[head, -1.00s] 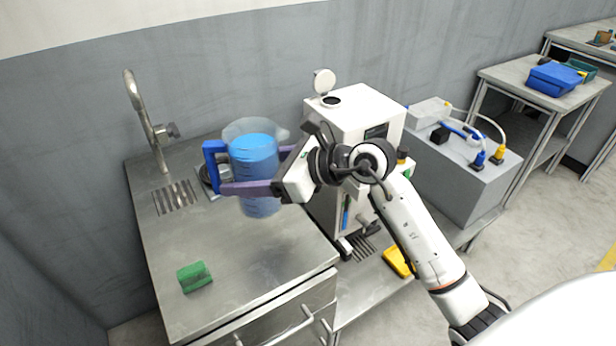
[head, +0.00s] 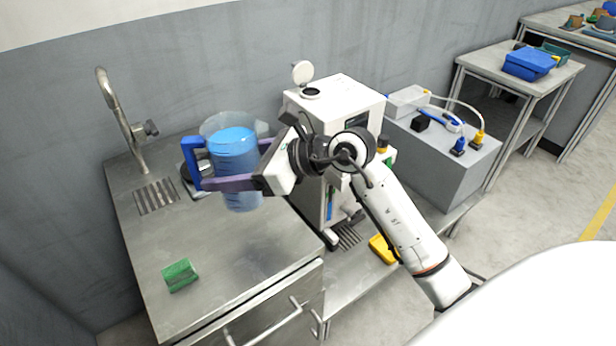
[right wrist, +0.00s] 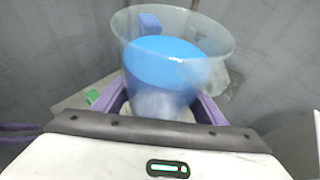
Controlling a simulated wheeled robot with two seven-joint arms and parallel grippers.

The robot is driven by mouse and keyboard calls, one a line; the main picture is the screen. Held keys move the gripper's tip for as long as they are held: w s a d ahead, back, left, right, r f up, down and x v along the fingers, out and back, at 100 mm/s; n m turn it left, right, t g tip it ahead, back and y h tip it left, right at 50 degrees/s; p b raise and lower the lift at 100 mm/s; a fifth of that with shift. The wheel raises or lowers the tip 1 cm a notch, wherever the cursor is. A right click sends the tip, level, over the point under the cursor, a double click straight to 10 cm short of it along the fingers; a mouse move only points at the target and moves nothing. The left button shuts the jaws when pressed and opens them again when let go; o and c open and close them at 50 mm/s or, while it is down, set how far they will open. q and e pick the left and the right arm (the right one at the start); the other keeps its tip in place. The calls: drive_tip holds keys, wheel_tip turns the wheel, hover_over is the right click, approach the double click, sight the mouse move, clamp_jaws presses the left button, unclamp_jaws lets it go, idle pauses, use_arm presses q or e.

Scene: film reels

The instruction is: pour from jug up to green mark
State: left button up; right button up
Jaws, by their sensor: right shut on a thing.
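A clear jug (head: 235,155) with blue liquid and a blue handle (head: 191,163) is upright over the steel counter. My right gripper (head: 228,184) is shut on its body; one purple finger crosses its near side and the other is mostly hidden. The right wrist view shows the jug (right wrist: 170,60) between the purple fingers (right wrist: 160,108). A white machine (head: 335,95) stands to the right, with its round lid (head: 302,72) raised beside a dark opening (head: 311,92) on top. My arm hides part of its front; I cannot make out a green mark there. My left gripper is not in view.
A tap (head: 122,115) and drain grille (head: 155,197) are at the counter's left. A green sponge (head: 180,274) lies near the front. A yellow item (head: 382,249) lies below the machine. A grey box (head: 440,150) with hoses stands right. The counter's front middle is clear.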

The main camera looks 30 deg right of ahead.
wheel_tip(320, 180, down, 5)
drive_tip(key=shift+f, duration=0.1)
wheel_tip(320, 180, down, 4)
idle(0.4)
drive_tip(key=shift+f, duration=0.15)
drive_tip(key=o, duration=1.9)
drive_tip(key=shift+f, duration=0.2)
drive_tip(key=shift+c, duration=0.2)
